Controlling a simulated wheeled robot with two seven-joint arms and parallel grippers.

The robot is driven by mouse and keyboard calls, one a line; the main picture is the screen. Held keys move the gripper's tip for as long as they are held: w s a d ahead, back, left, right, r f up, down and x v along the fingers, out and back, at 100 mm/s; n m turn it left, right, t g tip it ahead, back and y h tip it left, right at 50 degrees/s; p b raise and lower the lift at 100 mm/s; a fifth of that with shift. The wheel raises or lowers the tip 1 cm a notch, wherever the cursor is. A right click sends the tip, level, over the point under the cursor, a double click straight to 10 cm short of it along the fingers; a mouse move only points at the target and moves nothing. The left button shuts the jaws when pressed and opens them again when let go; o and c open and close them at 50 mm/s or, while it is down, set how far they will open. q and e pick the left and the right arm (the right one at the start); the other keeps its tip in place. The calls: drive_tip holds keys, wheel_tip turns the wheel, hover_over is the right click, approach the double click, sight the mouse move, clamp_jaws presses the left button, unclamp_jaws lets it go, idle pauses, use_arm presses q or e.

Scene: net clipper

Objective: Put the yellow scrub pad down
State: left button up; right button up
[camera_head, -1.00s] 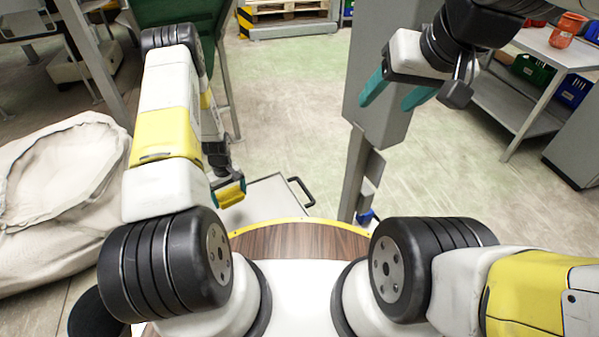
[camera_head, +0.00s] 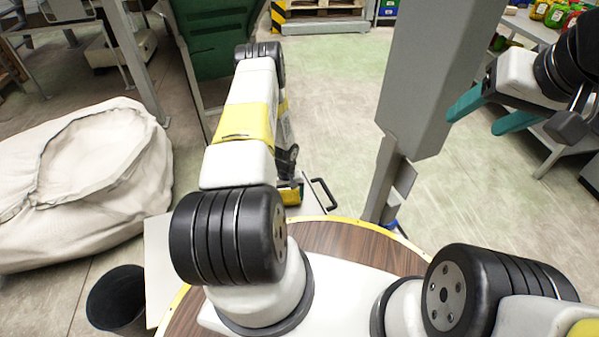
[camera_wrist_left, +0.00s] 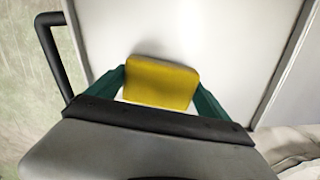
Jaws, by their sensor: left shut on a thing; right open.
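The yellow scrub pad (camera_wrist_left: 160,84) is between the two green fingers of my left gripper (camera_wrist_left: 161,92) in the left wrist view, which is shut on it. A pale flat surface (camera_wrist_left: 210,40) lies behind the pad in that view; I cannot tell how far below it is. In the head view the pad (camera_head: 290,195) shows small at the end of my left arm, partly hidden by the arm. My right gripper (camera_head: 482,115) is open and empty, raised at the right with its teal fingers apart.
A black handle (camera_head: 325,194) stands at the edge of the pale surface, also in the wrist view (camera_wrist_left: 55,55). A grey post (camera_head: 420,90) rises between my arms. A large white sack (camera_head: 90,180) and a black bin (camera_head: 118,298) are at the left. Open floor lies behind.

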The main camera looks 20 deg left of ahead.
use_arm(q)
drive_tip(key=shift+f, duration=0.85)
drive_tip(key=shift+f, duration=0.2)
drive_tip(key=o, duration=1.2)
